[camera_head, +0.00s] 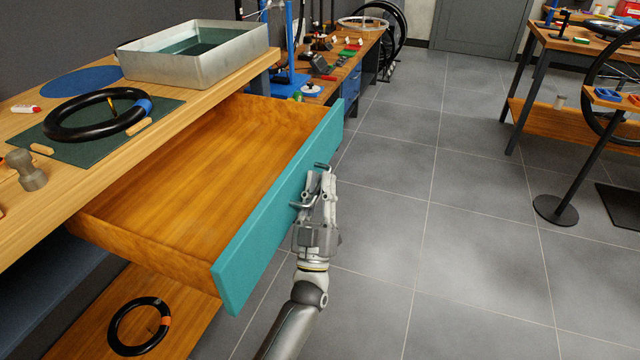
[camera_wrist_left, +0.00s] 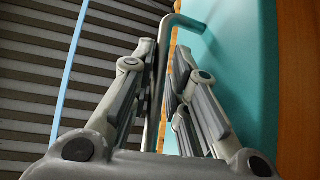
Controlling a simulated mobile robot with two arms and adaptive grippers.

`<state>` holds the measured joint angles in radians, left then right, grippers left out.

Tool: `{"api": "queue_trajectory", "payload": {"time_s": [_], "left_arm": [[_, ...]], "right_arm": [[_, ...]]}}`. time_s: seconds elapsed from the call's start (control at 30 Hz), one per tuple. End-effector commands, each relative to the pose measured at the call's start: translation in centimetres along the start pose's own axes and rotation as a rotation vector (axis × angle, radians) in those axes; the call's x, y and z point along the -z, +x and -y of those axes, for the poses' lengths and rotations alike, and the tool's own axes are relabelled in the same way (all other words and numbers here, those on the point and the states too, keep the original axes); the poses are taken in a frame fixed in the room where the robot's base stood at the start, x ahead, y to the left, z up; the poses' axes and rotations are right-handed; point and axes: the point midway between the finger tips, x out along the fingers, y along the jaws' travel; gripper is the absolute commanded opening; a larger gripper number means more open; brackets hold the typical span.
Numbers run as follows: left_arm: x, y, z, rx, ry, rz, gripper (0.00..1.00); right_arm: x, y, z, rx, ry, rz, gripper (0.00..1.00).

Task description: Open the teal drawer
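The teal drawer (camera_head: 285,205) is pulled far out from under the workbench. Its front panel is teal and also shows in the left wrist view (camera_wrist_left: 235,60). Its wooden inside (camera_head: 205,165) is bare. A grey bar handle (camera_head: 322,166) is on the front panel. My left gripper (camera_head: 320,180) is at the handle. In the left wrist view the handle bar (camera_wrist_left: 168,45) runs between the two fingers (camera_wrist_left: 164,75), which are closed in around it. My right gripper is not in view.
On the workbench top (camera_head: 190,105) are a metal tray (camera_head: 195,65), a black tyre-like ring (camera_head: 97,114) on a green mat and a grey weight-like piece (camera_head: 27,170). Another ring (camera_head: 139,326) lies on the shelf below. The tiled floor (camera_head: 450,230) right of the drawer is clear.

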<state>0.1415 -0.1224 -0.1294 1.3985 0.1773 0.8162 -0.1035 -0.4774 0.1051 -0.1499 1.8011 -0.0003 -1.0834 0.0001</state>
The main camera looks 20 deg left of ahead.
Motion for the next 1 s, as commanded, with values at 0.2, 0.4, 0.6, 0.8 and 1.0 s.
{"api": "queue_trajectory", "payload": {"time_s": [0.2, 0.4, 0.6, 0.8, 1.0], "left_arm": [[0.1, 0.1, 0.0, 0.000, 0.000, -0.002, 0.19], [0.0, -0.7, 0.0, 0.000, 0.000, -0.001, 0.19], [0.0, -4.4, 0.0, -0.001, 0.000, 0.002, 0.19], [0.0, -8.7, 0.0, 0.000, 0.000, 0.002, 0.19], [0.0, -11.3, 0.0, 0.000, -0.001, 0.000, 0.19]], "right_arm": [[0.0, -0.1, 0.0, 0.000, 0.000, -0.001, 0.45], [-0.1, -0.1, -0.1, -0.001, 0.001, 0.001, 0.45], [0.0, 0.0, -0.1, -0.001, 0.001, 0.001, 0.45], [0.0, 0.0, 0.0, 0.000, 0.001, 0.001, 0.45], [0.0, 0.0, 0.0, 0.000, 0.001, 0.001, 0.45]]}}
